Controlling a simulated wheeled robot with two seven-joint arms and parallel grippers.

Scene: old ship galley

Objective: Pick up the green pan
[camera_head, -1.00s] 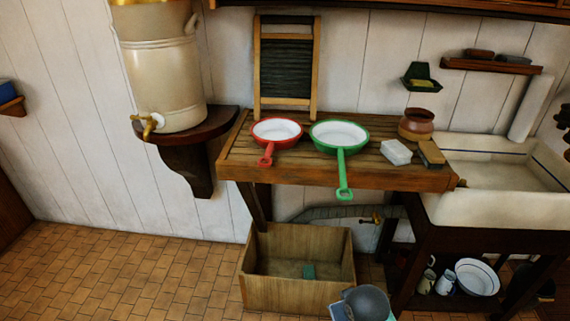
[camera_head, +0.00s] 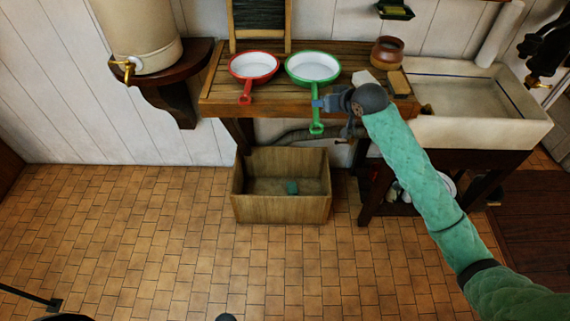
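The green pan (camera_head: 313,67) has a white inside and lies on the slatted wooden drainboard (camera_head: 215,97). Its green handle (camera_head: 316,127) points toward me and reaches out past the board's front edge. My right arm comes in from the right in a green quilted sleeve. My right gripper (camera_head: 320,103) is at the handle, in front of its middle part. I cannot tell whether its fingers are open or closed around the handle. The pan still rests flat on the board. My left gripper is not in view.
A red pan (camera_head: 253,66) lies just left of the green one. A brown pot (camera_head: 388,53), a white block (camera_head: 363,79) and a brush-like block (camera_head: 398,83) stand to the right, beside the sink (camera_head: 490,130). A wooden crate (camera_head: 282,209) stands on the floor below.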

